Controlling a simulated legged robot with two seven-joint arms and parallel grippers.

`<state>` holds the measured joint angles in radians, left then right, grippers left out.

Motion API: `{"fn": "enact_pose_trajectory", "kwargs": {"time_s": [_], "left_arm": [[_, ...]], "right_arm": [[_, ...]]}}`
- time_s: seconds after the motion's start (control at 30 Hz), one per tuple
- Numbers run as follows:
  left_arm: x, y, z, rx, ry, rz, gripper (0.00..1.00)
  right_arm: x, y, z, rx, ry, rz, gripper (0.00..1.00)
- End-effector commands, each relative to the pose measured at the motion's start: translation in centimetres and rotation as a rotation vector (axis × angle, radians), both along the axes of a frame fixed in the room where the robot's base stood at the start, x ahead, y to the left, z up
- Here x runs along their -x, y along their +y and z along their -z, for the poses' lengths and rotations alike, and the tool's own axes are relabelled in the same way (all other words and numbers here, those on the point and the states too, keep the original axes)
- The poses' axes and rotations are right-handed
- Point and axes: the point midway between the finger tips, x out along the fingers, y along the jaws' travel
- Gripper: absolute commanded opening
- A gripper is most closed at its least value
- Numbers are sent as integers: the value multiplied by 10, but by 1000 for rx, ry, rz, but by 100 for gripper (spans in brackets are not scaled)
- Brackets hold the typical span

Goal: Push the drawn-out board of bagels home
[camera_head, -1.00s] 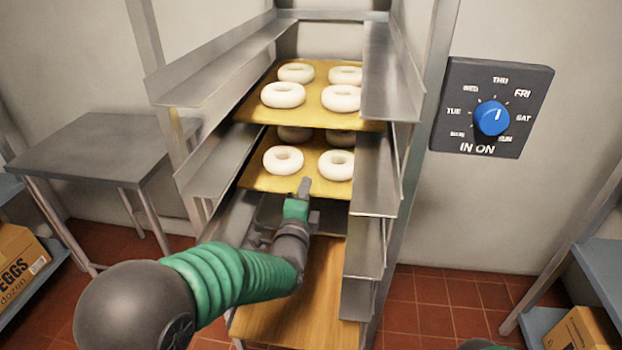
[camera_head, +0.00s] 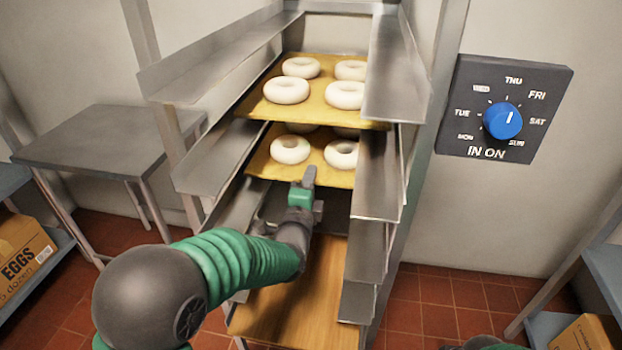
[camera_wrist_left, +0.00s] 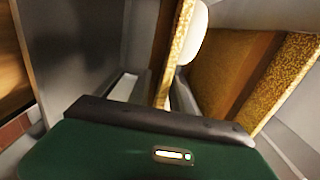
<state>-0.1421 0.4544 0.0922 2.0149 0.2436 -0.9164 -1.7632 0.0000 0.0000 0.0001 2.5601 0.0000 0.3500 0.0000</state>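The lower bagel board (camera_head: 262,170) is a yellow board in the metal rack. Two pale bagels (camera_head: 291,150) show near its front, and slivers of others show behind under the board above. My right gripper is not in view.
Another board (camera_head: 255,102) with several bagels sits one level up. A bare wooden board (camera_head: 290,315) lies low in the rack. Metal side ledges (camera_head: 378,180) flank the boards. A steel table (camera_head: 90,140) stands left; a dial panel (camera_head: 505,108) hangs right.

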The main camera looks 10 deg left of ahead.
Motion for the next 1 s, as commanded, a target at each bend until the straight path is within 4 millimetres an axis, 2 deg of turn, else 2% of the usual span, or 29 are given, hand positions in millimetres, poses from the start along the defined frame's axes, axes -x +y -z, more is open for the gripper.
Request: {"fn": "enact_pose_trajectory", "kwargs": {"time_s": [0.1,0.43,1.0], "left_arm": [[0,0,-1,0,-1,-1,40],[4,0,-2,1,-4,0,40],[58,2,-3,1,-5,0,40]], "right_arm": [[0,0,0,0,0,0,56],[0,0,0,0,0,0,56],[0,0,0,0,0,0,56]]}}
